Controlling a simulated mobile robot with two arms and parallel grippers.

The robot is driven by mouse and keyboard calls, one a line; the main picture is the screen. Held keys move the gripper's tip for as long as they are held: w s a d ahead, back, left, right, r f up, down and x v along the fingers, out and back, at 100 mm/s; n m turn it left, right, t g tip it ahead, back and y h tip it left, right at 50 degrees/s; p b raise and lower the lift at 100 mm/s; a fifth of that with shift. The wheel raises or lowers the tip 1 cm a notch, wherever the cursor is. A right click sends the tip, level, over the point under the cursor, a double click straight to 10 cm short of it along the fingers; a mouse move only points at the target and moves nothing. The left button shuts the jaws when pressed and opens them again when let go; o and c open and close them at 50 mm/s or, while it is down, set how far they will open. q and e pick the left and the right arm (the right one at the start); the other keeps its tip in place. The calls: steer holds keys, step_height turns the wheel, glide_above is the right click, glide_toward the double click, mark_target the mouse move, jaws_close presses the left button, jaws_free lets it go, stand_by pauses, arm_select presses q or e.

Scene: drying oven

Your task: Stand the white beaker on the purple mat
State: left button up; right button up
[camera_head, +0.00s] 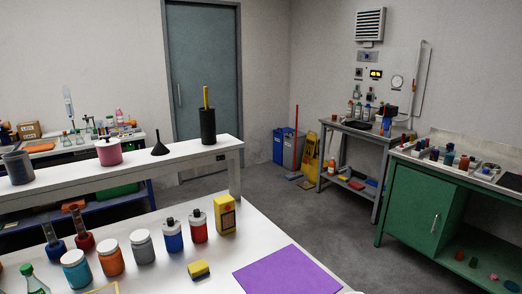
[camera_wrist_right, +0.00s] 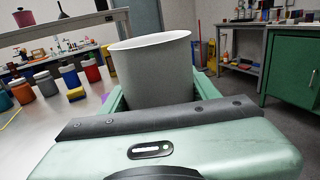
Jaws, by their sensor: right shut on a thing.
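The white beaker (camera_wrist_right: 152,75) fills the middle of the right wrist view, looking grey in shadow with a pale rim and its open mouth up. My right gripper (camera_wrist_right: 160,90) is shut on it, with a green finger at each side. The beaker looks roughly upright; its bottom is hidden behind the gripper body. The purple mat (camera_head: 288,272) lies flat and bare at the front right of the near white table in the head view. My left gripper is in neither view.
On the near table (camera_head: 235,258), a yellow sponge (camera_head: 199,269), a yellow box (camera_head: 225,214) and several jars, such as the red one (camera_head: 198,227), stand left of the mat. A long bench (camera_head: 70,185) is behind. Open floor (camera_head: 320,218) lies beyond the table.

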steer(key=s+r+m+h, duration=0.2)
steer(key=s+r+h, duration=0.1)
steer(key=s, duration=1)
steer(key=shift+s+a, duration=0.15)
steer(key=shift+s, duration=0.25)
steer(key=w+a+r+n+g+y, duration=0.2)
steer(key=w+a+n+g+y, duration=0.1)
steer(key=a+n+g+y, duration=0.4)
steer(key=w+a+r+n+g+y, duration=0.3)
steer(key=w+a+n+g+y, duration=0.1)
steer(key=a+n+g+y, duration=0.3)
steer(key=shift+n+g+y, duration=1.3)
steer(key=shift+n+y, duration=0.3)
steer(key=shift+y, duration=0.3)
